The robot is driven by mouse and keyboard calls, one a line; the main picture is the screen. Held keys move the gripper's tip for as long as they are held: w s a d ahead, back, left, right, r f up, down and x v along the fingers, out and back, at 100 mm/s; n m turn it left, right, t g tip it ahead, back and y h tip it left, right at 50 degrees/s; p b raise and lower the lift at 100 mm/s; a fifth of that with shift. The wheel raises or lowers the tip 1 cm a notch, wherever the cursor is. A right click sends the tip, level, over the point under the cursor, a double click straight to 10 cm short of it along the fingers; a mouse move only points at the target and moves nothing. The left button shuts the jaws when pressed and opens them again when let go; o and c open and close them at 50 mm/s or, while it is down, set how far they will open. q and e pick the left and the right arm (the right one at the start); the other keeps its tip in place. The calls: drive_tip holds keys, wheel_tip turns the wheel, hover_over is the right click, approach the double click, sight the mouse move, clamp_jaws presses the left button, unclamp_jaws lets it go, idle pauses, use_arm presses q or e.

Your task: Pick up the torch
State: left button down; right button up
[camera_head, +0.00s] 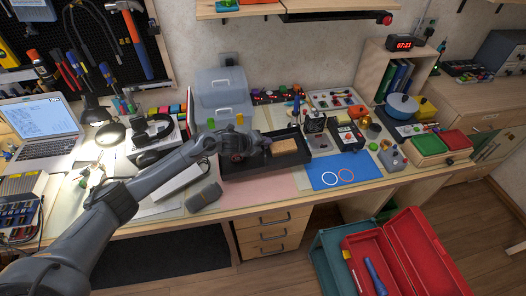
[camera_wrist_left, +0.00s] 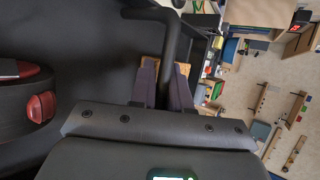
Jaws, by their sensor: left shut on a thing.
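My left gripper (camera_head: 268,147) is over the black tray (camera_head: 240,176) on the workbench. In the left wrist view its two fingers (camera_wrist_left: 166,88) are close around a dark bent bar (camera_wrist_left: 168,38). I cannot tell whether this bar is the torch, and its lower end is hidden by the gripper. No torch can be told for sure. My right gripper is not in view.
A dark object with red parts (camera_wrist_left: 41,107) is left of the fingers. A blue mat (camera_head: 325,181) with two rings is right of the tray. A grey case (camera_head: 203,197) is at the bench's front edge. An open red toolbox (camera_head: 437,257) stands below.

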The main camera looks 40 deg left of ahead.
use_arm(q)
drive_tip(key=shift+a+f, duration=0.1)
drive_tip(key=shift+a, duration=0.15)
drive_tip(key=shift+f+b, duration=0.45)
drive_tip(key=shift+f, duration=1.5)
drive_tip(key=c, duration=1.1)
unclamp_jaws()
